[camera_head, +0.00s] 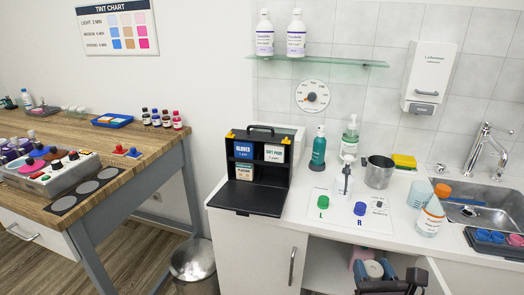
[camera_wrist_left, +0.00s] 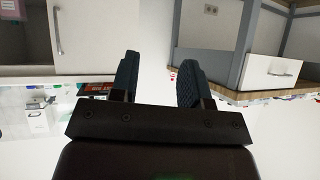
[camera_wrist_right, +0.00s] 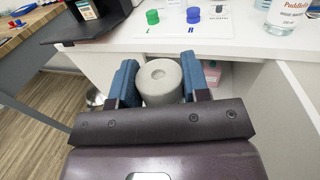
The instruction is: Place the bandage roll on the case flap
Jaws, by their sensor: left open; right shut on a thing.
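The black case (camera_head: 258,150) stands open on the white counter, with its flap (camera_head: 248,200) folded down flat in front. The flap's top looks bare. The flap also shows at the upper left of the right wrist view (camera_wrist_right: 88,27). My right gripper (camera_wrist_right: 160,72) is shut on the pale grey bandage roll (camera_wrist_right: 161,84), which sits between its blue fingers. In the head view the roll (camera_head: 374,269) is low, in front of the open cabinet, to the right of the flap and below it. My left gripper (camera_wrist_left: 159,68) is open and empty; the head view does not show it.
Green (camera_head: 323,202) and blue (camera_head: 360,209) caps stand on a white sheet right of the flap. A pump bottle (camera_head: 344,182), a metal beaker (camera_head: 379,173) and an orange-capped bottle (camera_head: 430,218) stand nearby. The counter's front edge and a cabinet door lie close to my right gripper.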

